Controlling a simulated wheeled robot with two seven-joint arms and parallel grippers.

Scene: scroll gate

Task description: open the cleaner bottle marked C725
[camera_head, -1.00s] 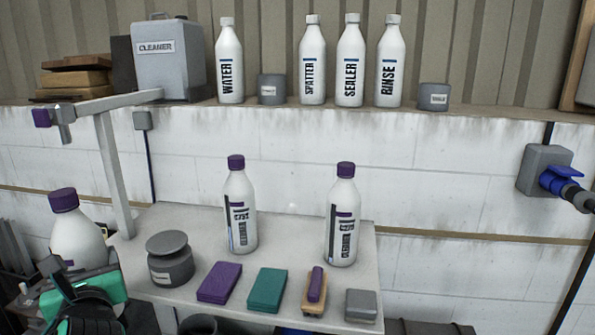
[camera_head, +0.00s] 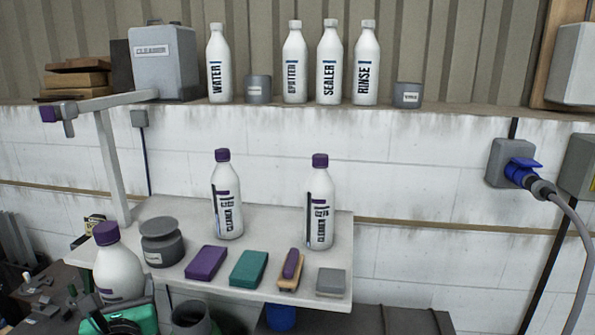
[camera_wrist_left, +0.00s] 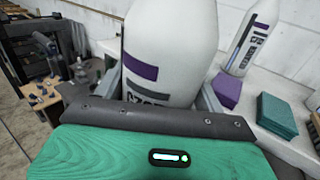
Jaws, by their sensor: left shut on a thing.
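A white bottle with a purple cap (camera_head: 106,233) is at lower left in the head view, in front of the shelf's left end. It stands nearly upright with its cap on. In the left wrist view the bottle (camera_wrist_left: 170,40) shows purple and dark label stripes and a code starting "C7"; the rest is hidden. My left gripper (camera_head: 120,300) is shut on it, a grey finger on each side in the wrist view. Two more purple-capped CLEANER bottles stand on the shelf, a left one (camera_head: 227,205) and a right one (camera_head: 319,212); their codes are too small to read surely.
The white shelf (camera_head: 335,235) also holds a grey jar (camera_head: 162,247), purple block (camera_head: 206,262), green block (camera_head: 249,268), brush (camera_head: 290,270) and grey block (camera_head: 331,282). Labelled bottles line the upper ledge.

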